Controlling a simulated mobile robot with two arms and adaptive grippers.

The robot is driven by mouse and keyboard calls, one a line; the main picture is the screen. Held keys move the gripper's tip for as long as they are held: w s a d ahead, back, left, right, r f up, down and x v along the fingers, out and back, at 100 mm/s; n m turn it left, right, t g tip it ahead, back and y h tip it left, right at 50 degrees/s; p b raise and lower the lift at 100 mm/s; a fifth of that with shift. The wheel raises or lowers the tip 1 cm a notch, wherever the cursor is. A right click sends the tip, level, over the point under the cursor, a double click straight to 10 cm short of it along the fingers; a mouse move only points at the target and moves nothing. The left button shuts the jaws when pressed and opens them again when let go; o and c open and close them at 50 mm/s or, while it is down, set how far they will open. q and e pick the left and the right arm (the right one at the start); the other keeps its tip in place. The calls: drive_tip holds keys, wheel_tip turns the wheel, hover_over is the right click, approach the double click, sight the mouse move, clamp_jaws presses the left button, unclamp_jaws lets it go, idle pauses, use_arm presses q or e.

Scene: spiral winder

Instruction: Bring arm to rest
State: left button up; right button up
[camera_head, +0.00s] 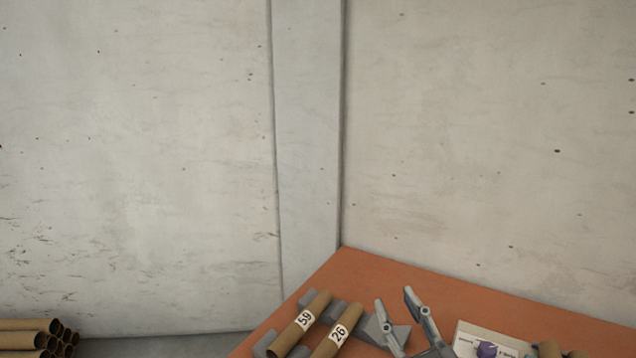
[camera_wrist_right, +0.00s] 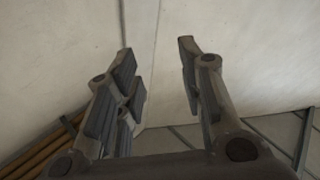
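My right gripper (camera_head: 402,310) shows at the bottom of the head view, over the orange-brown table (camera_head: 375,273). Its two fingers stand apart with nothing between them. In the right wrist view my right gripper (camera_wrist_right: 162,75) is also spread and empty, facing the concrete wall and its corner. My left gripper shows in neither view.
Two cardboard tubes, labelled 59 (camera_head: 299,328) and 26 (camera_head: 335,333), lie on a grey holder (camera_head: 308,297) left of the right gripper. A white panel with a purple knob (camera_head: 487,349) is at right. Stacked tubes (camera_head: 30,338) lie at lower left. Concrete walls (camera_head: 480,130) stand behind.

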drive_tip(key=s+d+f+m+g+h, duration=0.3)
drive_tip(key=s+d+f+g+h, duration=0.1)
drive_tip(key=f, duration=0.5)
drive_tip(key=s+d+f+m+g+h, duration=0.3)
drive_tip(key=d+f+g+h, duration=0.1)
drive_tip(key=f, duration=0.5)
drive_tip(key=s+a+f+g+y, duration=0.1)
drive_tip(key=s+f+g, duration=0.45)
drive_tip(key=s, duration=0.45)
drive_tip(key=s+f+g+y, duration=0.1)
drive_tip(key=s+f+g, duration=0.3)
drive_tip(key=s+f, duration=0.65)
drive_tip(key=f, duration=1.1)
drive_tip(key=s+f, duration=0.2)
drive_tip(key=f, duration=1.1)
drive_tip(key=s+d+f+n+g, duration=0.1)
drive_tip(key=s+d+f+g, duration=0.1)
drive_tip(key=s+f, duration=1.1)
drive_tip(key=shift+s+d+f+h, duration=0.35)
drive_tip(key=shift+s+d, duration=0.2)
drive_tip(key=shift+s, duration=0.65)
